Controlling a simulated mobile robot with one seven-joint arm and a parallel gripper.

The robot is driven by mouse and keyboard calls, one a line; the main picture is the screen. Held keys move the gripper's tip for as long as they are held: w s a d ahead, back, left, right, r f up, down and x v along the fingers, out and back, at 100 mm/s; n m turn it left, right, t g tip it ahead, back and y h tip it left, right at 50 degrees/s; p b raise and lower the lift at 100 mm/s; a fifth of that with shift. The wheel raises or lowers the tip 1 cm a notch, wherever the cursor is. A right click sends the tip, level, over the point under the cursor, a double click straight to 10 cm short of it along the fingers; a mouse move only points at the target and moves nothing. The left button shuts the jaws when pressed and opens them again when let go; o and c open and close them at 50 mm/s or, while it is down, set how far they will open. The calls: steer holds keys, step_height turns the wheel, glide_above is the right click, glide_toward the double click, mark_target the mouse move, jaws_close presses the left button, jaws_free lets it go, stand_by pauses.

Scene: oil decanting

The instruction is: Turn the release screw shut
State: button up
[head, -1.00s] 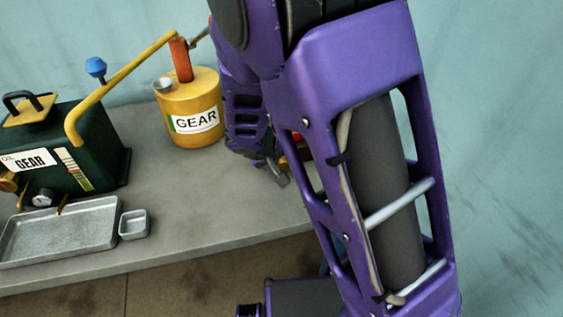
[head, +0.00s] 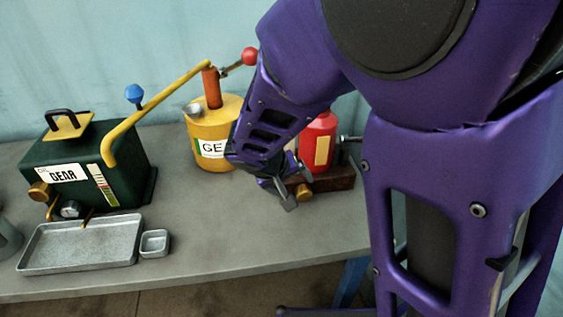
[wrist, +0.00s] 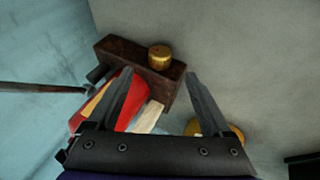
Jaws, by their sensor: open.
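The release screw, a ribbed brass knob (head: 304,190), sits on the front of a dark brown block (head: 335,180) at the base of a red cylinder (head: 320,140). In the wrist view the brass knob (wrist: 160,57) stands on the brown block (wrist: 120,62), ahead of and between the lines of my two fingers. In the head view my gripper (head: 280,192) is just left of the knob, partly hidden by my wrist. I cannot tell whether it touches the knob.
A yellow GEAR can (head: 212,135) with a pump and red-knobbed handle (head: 250,57) stands close left of my wrist. A dark green GEAR tank (head: 95,160), a metal tray (head: 80,245) and a small dish (head: 154,243) are at left.

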steer(key=v, duration=0.8)
steer(key=shift+s+r+p, duration=0.2)
steer(key=shift+p, duration=0.25)
steer(key=shift+f, duration=0.1)
